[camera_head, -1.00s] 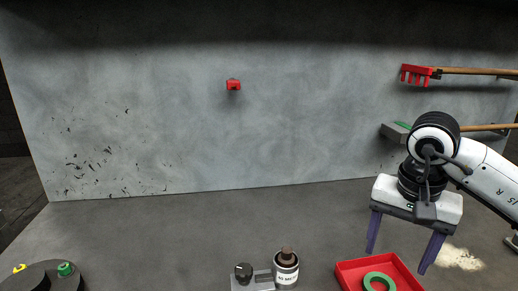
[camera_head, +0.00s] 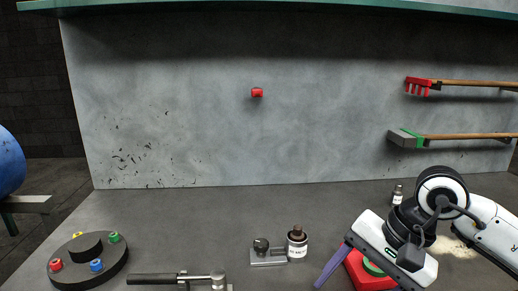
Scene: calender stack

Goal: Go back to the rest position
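My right gripper (camera_head: 352,275) comes in from the right and hangs low over the front right of the table, tilted. One purple finger shows in full, left of a red tray (camera_head: 358,263). The other finger is hidden or out of frame, so its opening cannot be told. The gripper's body covers much of the tray and part of the green ring (camera_head: 373,268) in it. My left gripper is not in view.
A round dark holder (camera_head: 90,268) with coloured knobs is front left, beside a black-handled clamp (camera_head: 180,281). A rake (camera_head: 460,85) and another tool (camera_head: 455,137) hang on the wall.

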